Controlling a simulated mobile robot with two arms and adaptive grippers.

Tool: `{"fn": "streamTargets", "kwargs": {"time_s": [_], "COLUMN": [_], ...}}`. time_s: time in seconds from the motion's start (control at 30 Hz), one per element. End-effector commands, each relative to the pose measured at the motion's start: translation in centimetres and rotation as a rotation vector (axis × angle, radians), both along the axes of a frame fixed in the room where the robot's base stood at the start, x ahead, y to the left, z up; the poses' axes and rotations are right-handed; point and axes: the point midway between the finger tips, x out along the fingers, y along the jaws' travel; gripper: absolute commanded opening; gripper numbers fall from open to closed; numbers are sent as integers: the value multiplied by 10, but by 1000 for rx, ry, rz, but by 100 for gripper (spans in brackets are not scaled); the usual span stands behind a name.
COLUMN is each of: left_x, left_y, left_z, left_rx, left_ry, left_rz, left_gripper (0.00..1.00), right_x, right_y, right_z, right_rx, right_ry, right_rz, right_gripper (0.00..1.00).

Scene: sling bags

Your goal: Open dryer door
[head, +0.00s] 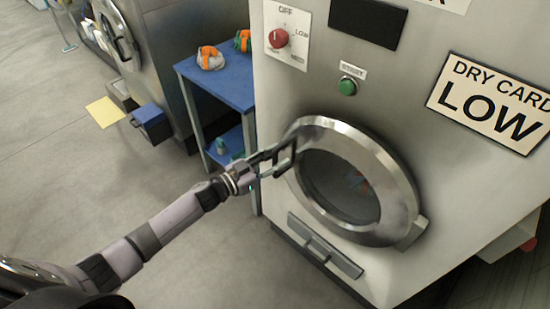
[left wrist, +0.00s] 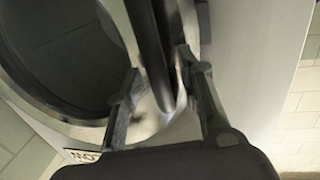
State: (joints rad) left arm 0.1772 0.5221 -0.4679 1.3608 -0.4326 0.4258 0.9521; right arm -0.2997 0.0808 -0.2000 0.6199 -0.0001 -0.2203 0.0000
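The dryer (head: 272,105) is a large grey metal machine. Its round door (head: 384,182) has a wide shiny ring and dark glass, through which some colored items show dimly. A dark bar handle (left wrist: 147,45) is on the door's left side. My left gripper (head: 283,160) is at that handle, its fingers spread. In the left wrist view, the two fingers (left wrist: 158,68) stand on either side of the bar with space around it. I cannot tell whether either finger touches it. The door looks shut or nearly so. My right gripper is not in view.
A red knob (head: 278,38) and a green start button (head: 348,86) are above the door, with a "dry card low" sign (head: 495,104) to the right. A blue shelf table (head: 228,78) stands close left of the dryer. Open floor (head: 55,165) lies further left.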

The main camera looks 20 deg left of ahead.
Motion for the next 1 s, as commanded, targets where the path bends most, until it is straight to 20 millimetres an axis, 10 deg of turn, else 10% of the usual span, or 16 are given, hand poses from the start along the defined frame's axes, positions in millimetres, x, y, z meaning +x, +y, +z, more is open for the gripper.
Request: {"fn": "streamTargets", "kwargs": {"time_s": [0.63,1.0], "left_x": [0,0], "left_y": [0,0], "left_z": [0,0], "left_rx": [0,0], "left_ry": [0,0], "left_rz": [0,0], "left_gripper": [1,0], "right_x": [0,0], "right_y": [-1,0], "right_z": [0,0], "right_rx": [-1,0], "right_ry": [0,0], "right_rz": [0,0], "right_gripper": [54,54]}}
